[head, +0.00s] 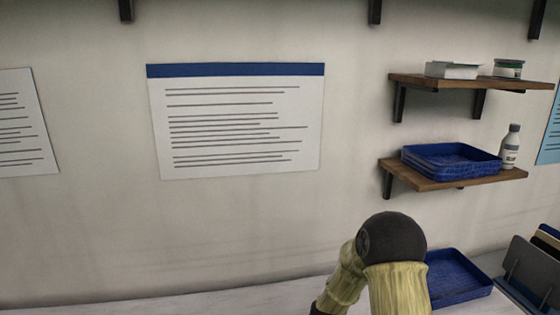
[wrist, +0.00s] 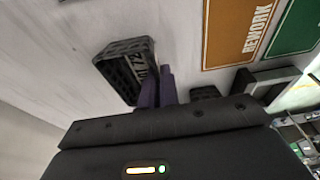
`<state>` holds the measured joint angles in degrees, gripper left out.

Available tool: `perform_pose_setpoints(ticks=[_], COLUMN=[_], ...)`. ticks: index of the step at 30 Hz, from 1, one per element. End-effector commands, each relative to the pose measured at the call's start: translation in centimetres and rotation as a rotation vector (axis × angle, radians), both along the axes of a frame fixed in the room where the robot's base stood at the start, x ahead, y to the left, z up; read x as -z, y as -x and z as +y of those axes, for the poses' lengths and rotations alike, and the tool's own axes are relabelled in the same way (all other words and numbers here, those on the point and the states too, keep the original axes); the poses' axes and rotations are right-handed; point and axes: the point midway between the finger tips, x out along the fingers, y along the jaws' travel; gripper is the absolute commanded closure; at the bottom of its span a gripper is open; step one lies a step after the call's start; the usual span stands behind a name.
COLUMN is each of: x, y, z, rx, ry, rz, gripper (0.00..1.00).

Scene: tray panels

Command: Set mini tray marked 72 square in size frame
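The black mini tray (wrist: 122,62), with pale digits including 72 on its near wall, is left of centre in the wrist view. It has grid-like openings and looks tilted in the picture. My gripper (wrist: 160,76) has its two purple fingers close together at the tray's near wall, which appears pinched between them. I cannot tell whether the tray is clear of the pale counter. A dark grey frame-like piece (wrist: 247,82) at the right of the wrist view may be the size frame; it is partly hidden by my gripper body. The head view shows neither tray 72 nor my gripper.
An orange REWORK panel (wrist: 235,30) and a green panel (wrist: 296,24) lie beyond. A small black item (wrist: 205,93) is beside my fingers. In the head view, a blue tray (head: 460,276) and grey rack (head: 534,272) stand right, below wall shelves (head: 455,181).

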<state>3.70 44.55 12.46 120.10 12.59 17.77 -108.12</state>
Motion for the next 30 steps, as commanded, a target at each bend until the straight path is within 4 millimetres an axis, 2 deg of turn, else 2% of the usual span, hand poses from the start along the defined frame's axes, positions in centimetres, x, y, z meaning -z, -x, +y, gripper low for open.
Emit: perform_pose_setpoints(ticks=[30], x=[-3.0], y=[0.0], z=[0.0], rx=[0.0], ry=[0.0], rz=[0.0], gripper=[1.0])
